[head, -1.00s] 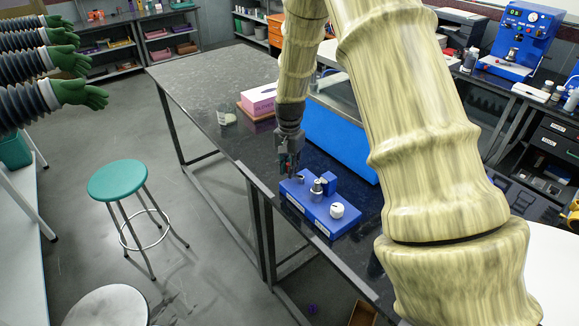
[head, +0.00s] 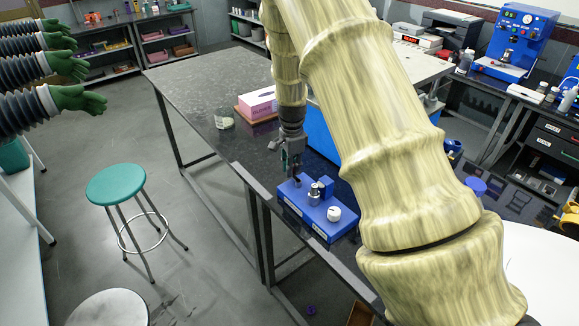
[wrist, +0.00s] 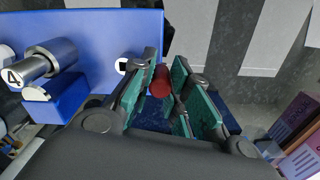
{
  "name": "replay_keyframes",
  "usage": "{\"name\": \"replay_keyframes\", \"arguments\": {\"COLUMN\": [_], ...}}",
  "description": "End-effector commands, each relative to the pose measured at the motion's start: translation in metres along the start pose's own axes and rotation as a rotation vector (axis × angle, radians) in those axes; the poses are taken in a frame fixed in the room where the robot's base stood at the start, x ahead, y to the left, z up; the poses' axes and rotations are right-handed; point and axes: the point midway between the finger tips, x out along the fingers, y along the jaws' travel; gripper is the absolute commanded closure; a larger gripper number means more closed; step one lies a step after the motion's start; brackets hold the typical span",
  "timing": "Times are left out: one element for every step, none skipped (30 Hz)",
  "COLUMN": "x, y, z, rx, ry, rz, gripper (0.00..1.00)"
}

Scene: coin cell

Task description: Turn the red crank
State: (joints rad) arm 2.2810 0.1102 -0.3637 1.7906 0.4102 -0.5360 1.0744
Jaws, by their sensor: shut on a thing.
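The red crank shows in the wrist view as a short red cylinder, its handle (wrist: 160,81), between the green pads of my gripper (wrist: 167,90). My gripper is shut on this handle. In the head view my gripper (head: 291,166) points down at the left end of the blue device (head: 318,221) on the dark table. The crank itself is too small and covered by the fingers to make out there. The device's blue face (wrist: 105,35) fills the upper left of the wrist view.
A metal cylinder on a blue block (wrist: 58,97) stands on the device, and a white knob (head: 334,214) sits at its right end. A pink box (head: 258,102) and a clear dish (head: 224,122) stand farther back. The table's left part is clear.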

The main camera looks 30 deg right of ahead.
Motion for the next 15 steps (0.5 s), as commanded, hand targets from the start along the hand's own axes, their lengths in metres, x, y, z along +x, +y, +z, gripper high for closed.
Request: {"name": "replay_keyframes", "arguments": {"x": [-0.002,-0.002,-0.002,-0.002,-0.002,-0.002,-0.002,-0.002,-0.002,-0.003,-0.003,-0.003,-0.003,-0.003,-0.003], "y": [-0.001,-0.001,-0.001,-0.001,-0.001,-0.001,-0.001,-0.001,-0.001,-0.001,-0.001,0.000,0.000,0.000,0.001], "z": [-0.003,-0.004,-0.005,-0.006,-0.008,-0.010,-0.011,-0.012,-0.013,-0.015,-0.016,-0.018,-0.019,-0.020,-0.021], "rx": [0.042,0.071,0.109,0.137,0.167,0.204,0.233,0.262,0.298,0.328,0.356,0.394,0.424,0.451,0.489], "ry": [0.003,0.003,0.002,0.003,0.003,0.004,0.004,0.004,0.004,0.004,0.004,0.005,0.005,0.005,0.005], "rz": [-0.001,-0.001,-0.001,-0.002,-0.002,-0.002,-0.002,-0.002,-0.002,-0.002,-0.003,-0.003,-0.003,-0.002,-0.002], "gripper": [1.00,1.00,1.00,1.00,1.00,1.00,1.00,1.00,1.00,1.00,1.00,1.00,1.00,1.00,1.00]}}
